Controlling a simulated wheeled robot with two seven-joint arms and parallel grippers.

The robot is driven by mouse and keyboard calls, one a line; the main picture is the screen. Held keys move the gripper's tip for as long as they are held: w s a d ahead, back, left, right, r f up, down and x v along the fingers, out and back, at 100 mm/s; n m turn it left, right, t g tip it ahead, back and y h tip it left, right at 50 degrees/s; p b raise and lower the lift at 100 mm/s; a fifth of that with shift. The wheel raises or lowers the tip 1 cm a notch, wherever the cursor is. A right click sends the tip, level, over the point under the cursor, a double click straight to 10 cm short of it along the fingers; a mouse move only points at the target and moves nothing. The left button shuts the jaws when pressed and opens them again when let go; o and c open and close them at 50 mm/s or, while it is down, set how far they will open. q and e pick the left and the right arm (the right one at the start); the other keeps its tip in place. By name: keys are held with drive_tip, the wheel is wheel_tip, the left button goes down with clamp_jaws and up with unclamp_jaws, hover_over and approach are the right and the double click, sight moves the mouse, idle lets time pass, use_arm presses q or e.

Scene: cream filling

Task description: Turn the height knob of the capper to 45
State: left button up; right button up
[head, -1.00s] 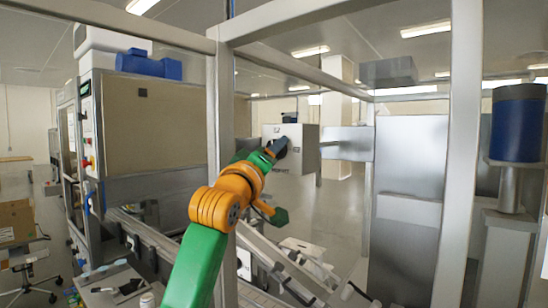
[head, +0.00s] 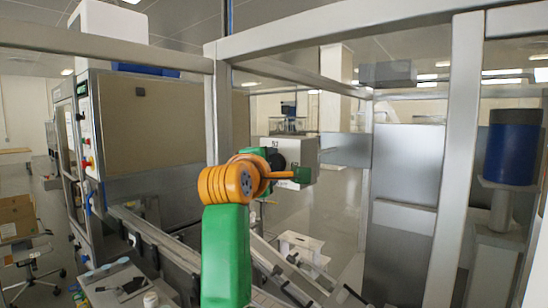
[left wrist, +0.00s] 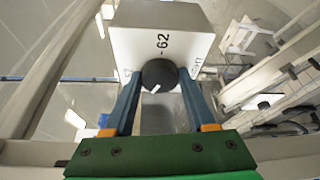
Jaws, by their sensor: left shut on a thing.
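The capper's height control is a pale box (head: 301,152) at the middle of the head view, beyond the frame post. It also shows at the top of the left wrist view (left wrist: 165,22). Its front face bears the printed number 62, above the knob in the wrist view. The round dark knob (left wrist: 159,74) has a white mark on its lower part. My left gripper (left wrist: 160,80) is shut on the knob, a blue finger on each side. In the head view my orange wrist hides most of the gripper and knob. My right gripper is in neither view.
A metal frame post (head: 224,110) stands just left of the box, and a larger post (head: 462,150) stands to the right. A conveyor (head: 160,240) runs below. A blue cylinder (head: 513,150) stands on a stand at far right.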

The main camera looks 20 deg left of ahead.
use_arm(q)
drive_tip(key=n+g, duration=0.1)
drive_tip(key=n, duration=0.2)
drive_tip(key=shift+w+f+n+g+h, duration=0.1)
drive_tip(key=shift+f+n+g+h, duration=0.05)
drive_tip(key=shift+n+g+h, duration=0.25)
idle(0.6)
drive_tip(key=o, duration=1.1)
drive_tip(key=shift+s+a, duration=0.25)
drive_tip(key=shift+s, duration=0.2)
drive_tip(key=b+v, duration=0.4)
drive_tip(key=v, duration=0.3)
drive_tip(key=shift+w, duration=0.1)
drive_tip(key=shift+w, duration=0.1)
